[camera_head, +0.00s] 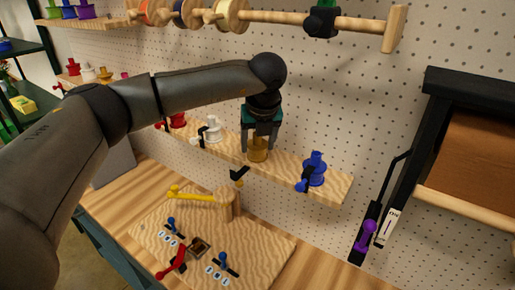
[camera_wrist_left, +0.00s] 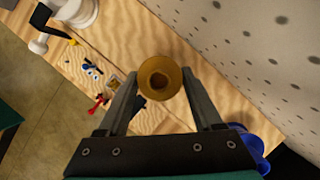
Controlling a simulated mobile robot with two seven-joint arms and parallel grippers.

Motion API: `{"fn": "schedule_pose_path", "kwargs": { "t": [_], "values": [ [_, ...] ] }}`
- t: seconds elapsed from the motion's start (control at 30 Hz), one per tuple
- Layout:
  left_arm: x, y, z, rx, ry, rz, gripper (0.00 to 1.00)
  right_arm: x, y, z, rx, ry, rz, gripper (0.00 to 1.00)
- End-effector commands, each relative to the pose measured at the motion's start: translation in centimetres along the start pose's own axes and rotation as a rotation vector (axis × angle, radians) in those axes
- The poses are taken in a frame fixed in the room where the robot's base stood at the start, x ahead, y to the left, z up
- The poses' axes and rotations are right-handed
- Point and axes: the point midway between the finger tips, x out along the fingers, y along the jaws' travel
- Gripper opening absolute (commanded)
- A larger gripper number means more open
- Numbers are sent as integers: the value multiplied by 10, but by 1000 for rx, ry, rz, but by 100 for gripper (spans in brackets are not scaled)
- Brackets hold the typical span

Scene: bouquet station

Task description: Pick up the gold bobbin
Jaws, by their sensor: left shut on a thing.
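The gold bobbin (camera_head: 257,153) is on the wooden wall shelf in the head view, between a white bobbin and a blue bobbin. My left gripper (camera_head: 260,142) comes down on it from above and is shut on it. In the left wrist view the gold bobbin (camera_wrist_left: 159,78) sits between the two fingertips, its round top with a centre hole facing the camera. Whether its base touches the shelf I cannot tell. My right gripper is not in view.
The white bobbin (camera_head: 212,130) and blue bobbin (camera_head: 315,168) stand on the shelf (camera_head: 335,188) on either side. A red bobbin (camera_head: 177,119) is farther left. Below is a wooden board (camera_head: 262,245) with levers. A rod with ribbon spools (camera_head: 232,14) hangs above, before the pegboard.

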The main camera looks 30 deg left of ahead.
Motion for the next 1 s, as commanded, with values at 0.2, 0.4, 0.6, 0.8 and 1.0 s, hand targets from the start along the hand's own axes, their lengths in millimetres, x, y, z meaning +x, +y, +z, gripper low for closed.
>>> {"fn": "schedule_pose_path", "kwargs": {
  "t": [0.2, 0.4, 0.6, 0.8, 1.0],
  "values": [
    [0, 0, 0, 0, -1, -1, 12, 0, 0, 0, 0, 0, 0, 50],
    [0, 0, 0, 0, -1, -1, 12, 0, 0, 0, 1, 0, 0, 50],
    [-3, 1, 0, 0, -2, -2, 12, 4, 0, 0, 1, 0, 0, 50],
    [-23, 2, 7, -3, -5, -5, 12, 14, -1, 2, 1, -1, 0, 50],
    [-68, 4, 23, -1, -2, -4, 12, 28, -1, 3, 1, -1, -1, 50]
  ]
}}
